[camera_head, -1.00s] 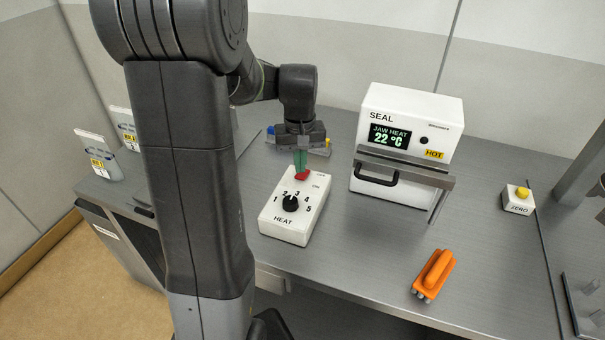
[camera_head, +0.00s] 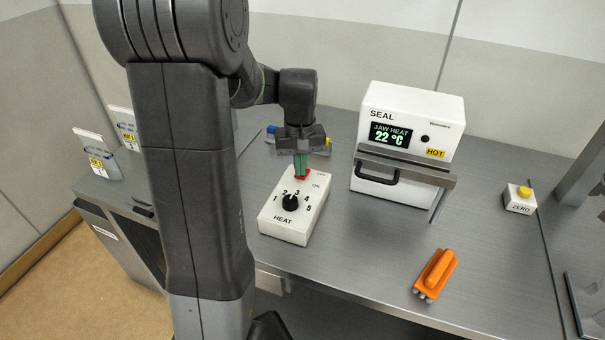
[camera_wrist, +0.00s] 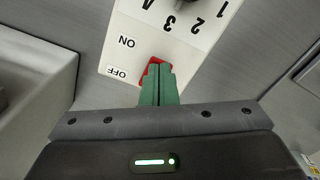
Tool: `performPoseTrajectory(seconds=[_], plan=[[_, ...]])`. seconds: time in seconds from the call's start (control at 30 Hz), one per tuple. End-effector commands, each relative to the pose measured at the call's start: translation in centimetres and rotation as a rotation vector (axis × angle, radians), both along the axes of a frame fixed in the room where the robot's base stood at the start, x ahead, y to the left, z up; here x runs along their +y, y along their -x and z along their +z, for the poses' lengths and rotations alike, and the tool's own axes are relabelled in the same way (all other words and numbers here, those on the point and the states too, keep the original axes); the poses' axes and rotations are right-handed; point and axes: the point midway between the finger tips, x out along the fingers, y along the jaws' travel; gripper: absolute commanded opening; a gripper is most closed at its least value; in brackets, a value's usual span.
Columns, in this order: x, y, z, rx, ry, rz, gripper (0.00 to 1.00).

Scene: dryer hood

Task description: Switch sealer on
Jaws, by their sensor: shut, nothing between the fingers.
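The white heat control box (camera_head: 283,228) lies on the bench, with a black dial (camera_head: 290,203) marked 1 to 5 and a red switch (camera_head: 303,174) at its far end. In the wrist view the red switch (camera_wrist: 154,69) sits beside the ON and OFF labels, partly hidden by my fingers. My gripper (camera_head: 301,172), with green fingers, is shut and empty, its tips at the switch and seemingly touching it. The white sealer (camera_head: 408,119) stands to the right. Its display reads JAW HEAT 22 °C, with a HOT label beside it.
An orange-handled brush (camera_head: 436,274) lies at the bench's front. A white ZERO box (camera_head: 519,200) with a yellow button stands at the right. Labelled pouches (camera_head: 97,154) stand at the left. The bench between the control box and the brush is clear.

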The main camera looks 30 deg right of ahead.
Motion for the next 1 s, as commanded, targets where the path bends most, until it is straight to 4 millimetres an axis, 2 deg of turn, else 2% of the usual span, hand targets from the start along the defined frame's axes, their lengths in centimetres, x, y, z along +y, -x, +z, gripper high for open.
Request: performPoseTrajectory(seconds=[0.6, 1.0], plan=[[0.0, 0.0, -0.7, 0.0, 0.0, 0.0, 0.0], [0.0, 0.0, 2.3, 0.0, 0.0, 0.0, 0.0]])
